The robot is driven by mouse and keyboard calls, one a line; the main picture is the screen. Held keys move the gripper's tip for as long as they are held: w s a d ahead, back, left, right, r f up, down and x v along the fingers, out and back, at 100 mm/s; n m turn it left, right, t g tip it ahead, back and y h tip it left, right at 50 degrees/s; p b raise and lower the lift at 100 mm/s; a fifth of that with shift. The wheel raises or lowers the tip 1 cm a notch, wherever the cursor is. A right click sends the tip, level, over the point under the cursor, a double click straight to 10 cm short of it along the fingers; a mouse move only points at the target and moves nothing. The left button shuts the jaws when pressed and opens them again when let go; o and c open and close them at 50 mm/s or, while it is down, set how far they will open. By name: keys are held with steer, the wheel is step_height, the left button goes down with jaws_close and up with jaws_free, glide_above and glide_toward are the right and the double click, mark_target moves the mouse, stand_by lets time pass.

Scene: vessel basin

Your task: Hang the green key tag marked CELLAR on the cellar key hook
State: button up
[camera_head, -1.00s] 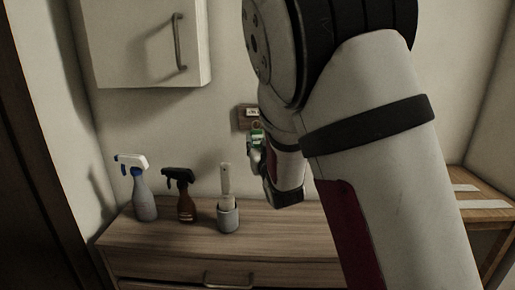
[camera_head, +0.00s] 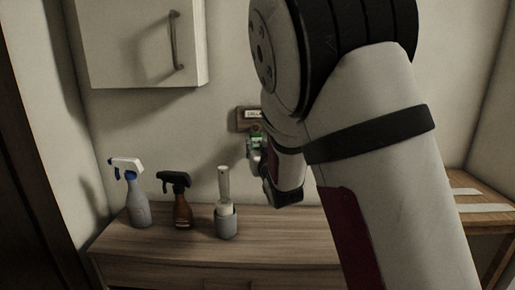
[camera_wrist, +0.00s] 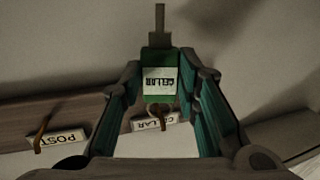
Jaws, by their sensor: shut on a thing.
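The green key tag marked CELLAR (camera_wrist: 160,75) is held between the two fingers of my gripper (camera_wrist: 161,66); its lettering appears upside down in the wrist view. A key (camera_wrist: 159,22) extends beyond the tag, and a ring (camera_wrist: 158,108) shows at its other end, in front of the cellar label (camera_wrist: 155,122) on the hook board. The cellar hook itself is not clearly visible; I cannot tell whether the ring is around it. In the head view the tag (camera_head: 254,138) is small, just below the cellar label (camera_head: 254,114), with my gripper (camera_head: 255,150) beside the wall.
A POST label (camera_wrist: 57,141) with a brown hook (camera_wrist: 43,124) sits on the wooden board (camera_wrist: 60,112). A wall cabinet (camera_head: 130,45) hangs upper left.

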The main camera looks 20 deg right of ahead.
stand_by(0.4)
steer(key=o, duration=1.1)
steer(key=shift+o, duration=0.2)
steer(key=s+f+g, duration=0.1)
steer(key=s+g, duration=1.2)
steer(key=s, duration=3)
steer(key=shift+s+a+f+n+y, duration=0.25)
steer(key=shift+a+f+n+y, duration=0.05)
steer(key=shift+a+y, duration=0.1)
